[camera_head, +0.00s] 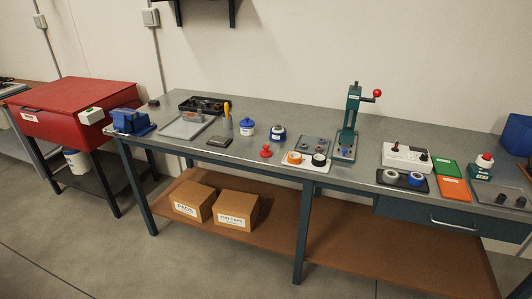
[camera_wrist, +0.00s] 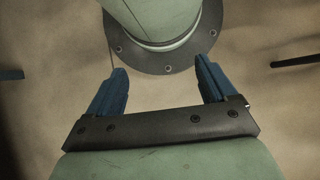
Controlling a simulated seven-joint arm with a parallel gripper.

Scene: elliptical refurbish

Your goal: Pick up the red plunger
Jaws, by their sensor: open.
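The red plunger (camera_head: 266,152) stands on the grey metal workbench (camera_head: 235,158), near its front edge and left of the white tray with orange and black rings. It looks small, with a wide base and a knob on top. My gripper (camera_wrist: 163,82) shows only in the wrist view. Its two blue fingers are apart with nothing between them. Behind them are a pale green rounded part, probably mine, with a dark bolted flange, and a blurred beige surface. The plunger is not in the wrist view.
A white tray (camera_head: 293,165) holds the rings, and a green lever press (camera_head: 347,130) with a red knob stands right of it. A blue vise (camera_head: 130,121) is far left. Bare bench lies left of the plunger.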

